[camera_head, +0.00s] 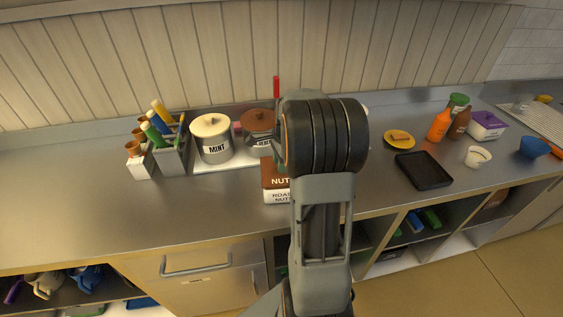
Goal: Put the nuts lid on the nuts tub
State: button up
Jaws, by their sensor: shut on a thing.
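My gripper is hidden behind my dark, ribbed wrist in the middle of the head view, so its fingers and anything between them cannot be seen. A brown and white box-like thing (275,187) stands at the front of the counter, left of my arm.
A grey holder (170,158) with colored handles is farther left. A black tray (423,170), bottles and bowls are on the right.

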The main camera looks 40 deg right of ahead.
jog(key=shift+f+b, duration=0.4)
jog(key=shift+f, duration=0.35)
jog(key=o, duration=0.8)
jog(key=o, duration=0.5)
jog(key=shift+o, duration=0.2)
jog(key=shift+r, duration=0.2)
jog(key=r+p, duration=0.4)
jog(key=r, duration=0.1)
jog(key=d+r+p, duration=0.1)
jog(key=r+p, duration=0.1)
jog(key=shift+s+r+p, duration=0.15)
jog(key=shift+r+p, duration=0.2)
